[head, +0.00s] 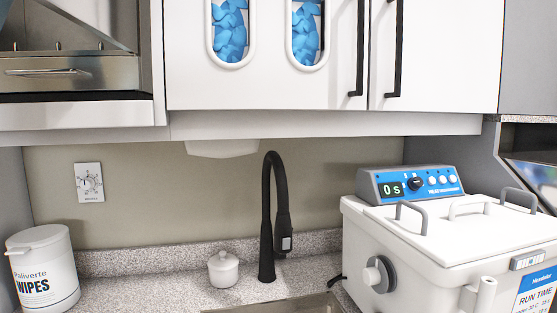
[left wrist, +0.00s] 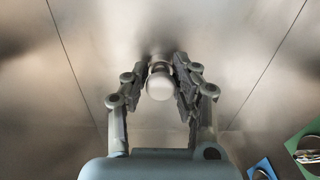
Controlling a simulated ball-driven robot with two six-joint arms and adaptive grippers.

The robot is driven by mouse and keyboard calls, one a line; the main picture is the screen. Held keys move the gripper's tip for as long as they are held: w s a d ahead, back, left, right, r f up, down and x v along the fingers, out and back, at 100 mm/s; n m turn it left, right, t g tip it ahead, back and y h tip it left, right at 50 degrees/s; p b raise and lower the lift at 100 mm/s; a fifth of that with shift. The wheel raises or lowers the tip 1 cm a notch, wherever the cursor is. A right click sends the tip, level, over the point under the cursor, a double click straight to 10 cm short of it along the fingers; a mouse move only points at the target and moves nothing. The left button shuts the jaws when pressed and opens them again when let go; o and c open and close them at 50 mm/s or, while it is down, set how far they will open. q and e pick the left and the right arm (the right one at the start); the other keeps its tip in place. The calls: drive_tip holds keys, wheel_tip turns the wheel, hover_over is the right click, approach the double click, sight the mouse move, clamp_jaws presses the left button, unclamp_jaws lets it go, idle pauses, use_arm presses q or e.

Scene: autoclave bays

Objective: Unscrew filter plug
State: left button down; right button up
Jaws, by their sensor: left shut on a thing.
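My left gripper (left wrist: 162,64) shows in the left wrist view, its two fingers shut on a pale, rounded plug (left wrist: 159,88). The plug is between the fingertips, against or just in front of a brushed metal surface (left wrist: 225,60). The fingers hide the plug's sides, and I cannot tell whether it is still seated in the metal. Neither gripper nor the plug shows in the head view.
In the left wrist view, a green tray (left wrist: 292,143) with metal items and a blue piece (left wrist: 262,166) lie at lower right. The head view shows a black faucet (head: 267,215), a lidded white jar (head: 223,269), a wipes tub (head: 42,270) and a white bath unit (head: 430,240).

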use_arm(q)
drive_tip(key=shift+w+f+n, duration=0.1)
drive_tip(key=shift+f+n, duration=0.15)
drive_tip(key=shift+n, duration=0.05)
drive_tip(key=n+b, duration=0.1)
drive_tip(key=n, duration=0.1)
drive_tip(key=n+b, duration=0.1)
drive_tip(key=shift+f+n, duration=0.2)
drive_tip(key=shift+n, duration=0.2)
drive_tip(key=n, duration=0.3)
drive_tip(key=shift+r+b, duration=0.1)
drive_tip(key=shift+b, duration=0.3)
drive_tip(key=c, duration=1.2)
unclamp_jaws()
drive_tip(key=shift+r, duration=0.1)
drive_tip(key=shift+r, duration=0.1)
